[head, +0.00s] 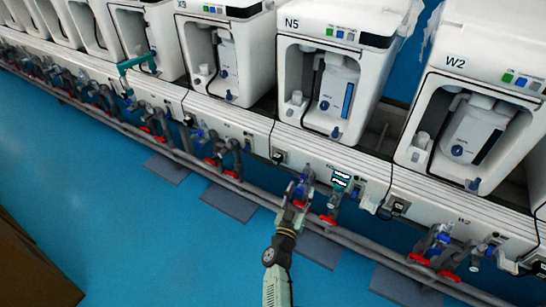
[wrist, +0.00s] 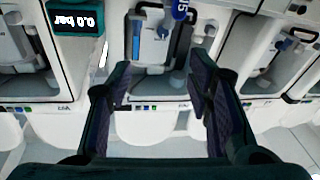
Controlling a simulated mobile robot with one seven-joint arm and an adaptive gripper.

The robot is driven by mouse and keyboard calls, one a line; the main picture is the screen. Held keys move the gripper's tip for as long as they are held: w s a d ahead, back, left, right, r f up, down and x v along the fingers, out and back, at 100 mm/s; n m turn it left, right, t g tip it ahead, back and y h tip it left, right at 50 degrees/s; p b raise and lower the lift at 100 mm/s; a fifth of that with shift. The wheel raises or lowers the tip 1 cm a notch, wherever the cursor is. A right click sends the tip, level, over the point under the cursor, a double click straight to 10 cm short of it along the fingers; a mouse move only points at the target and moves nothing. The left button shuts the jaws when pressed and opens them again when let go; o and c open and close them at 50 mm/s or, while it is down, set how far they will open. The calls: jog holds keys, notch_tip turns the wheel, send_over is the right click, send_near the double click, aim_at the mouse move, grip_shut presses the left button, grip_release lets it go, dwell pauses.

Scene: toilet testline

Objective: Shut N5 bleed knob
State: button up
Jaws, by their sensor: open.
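The N5 unit (head: 335,80) is a white machine with an open front bay, right of centre in the head view. Below it, a blue part (head: 303,178) stands on the pipework at the end of my gripper (head: 298,190); I cannot tell whether it is the bleed knob or whether they touch. In the wrist view my gripper (wrist: 160,100) has its two dark fingers spread, with nothing between them. A teal gauge (wrist: 76,18) reads 0.0 bar; in the head view the gauge (head: 341,180) is just right of my gripper.
Red valve handles (head: 328,219) and grey pipes (head: 350,233) run along the front, close to my gripper. The W2 unit (head: 470,120) is to the right and the X9 unit (head: 222,60) to the left. The blue floor (head: 130,220) is open at left.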

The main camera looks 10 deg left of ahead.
jog(key=w+a+r+n+t+y, duration=0.1)
jog(key=a+r+y, duration=0.3)
jog(key=a+r, duration=0.6)
jog(key=shift+w+r+t, duration=0.7)
jog(key=shift+r+t, duration=0.1)
jog(key=shift+r, duration=0.65)
